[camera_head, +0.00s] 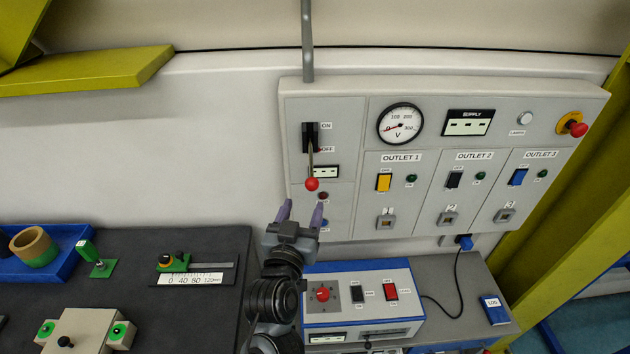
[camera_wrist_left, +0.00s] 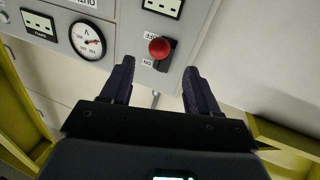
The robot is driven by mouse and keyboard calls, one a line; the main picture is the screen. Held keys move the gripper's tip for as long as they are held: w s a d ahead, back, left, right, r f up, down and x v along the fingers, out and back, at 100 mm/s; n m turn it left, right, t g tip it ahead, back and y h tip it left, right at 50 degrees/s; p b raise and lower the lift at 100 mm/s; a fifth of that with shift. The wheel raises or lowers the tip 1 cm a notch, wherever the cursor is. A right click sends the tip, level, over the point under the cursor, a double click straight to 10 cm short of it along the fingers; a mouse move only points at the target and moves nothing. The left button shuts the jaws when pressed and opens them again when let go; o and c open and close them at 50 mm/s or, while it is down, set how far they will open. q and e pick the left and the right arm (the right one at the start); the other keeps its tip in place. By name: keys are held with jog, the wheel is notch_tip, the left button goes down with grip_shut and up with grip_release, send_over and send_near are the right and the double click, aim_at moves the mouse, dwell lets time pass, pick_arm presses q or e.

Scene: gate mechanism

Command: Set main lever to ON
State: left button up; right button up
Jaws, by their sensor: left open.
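The main lever (camera_head: 311,160) is on the left of the grey wall panel, with a black base and a red ball knob (camera_head: 312,184). Its rod points down, with the knob below the OFF label; the ON label (camera_head: 326,126) is beside the top of the base. My left gripper (camera_head: 300,213) is open and empty, its fingertips just below the knob in the head view. In the left wrist view the knob (camera_wrist_left: 159,47) shows beyond the gap between the fingertips (camera_wrist_left: 158,68), apart from both. My right gripper is not in view.
The panel also holds a voltmeter (camera_head: 400,123), a supply display (camera_head: 468,122), outlet switches and a red stop knob (camera_head: 578,129). A blue-edged control box (camera_head: 345,277) stands below. A dark bench (camera_head: 215,315) with small fixtures is at left. A grey pipe (camera_head: 307,40) runs down above the panel.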

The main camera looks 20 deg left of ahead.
aim_at(313, 180)
pick_arm(q)
jog(key=w, duration=0.3)
jog(key=w+p, duration=0.1)
jog(key=w, duration=0.1)
jog(key=w+a+p, duration=0.1)
jog(key=w, duration=0.2)
jog(key=shift+w+r, duration=0.1)
jog(key=shift+w, duration=0.25)
jog(key=shift+w+a, duration=0.1)
jog(key=shift+w, duration=0.65)
grip_shut()
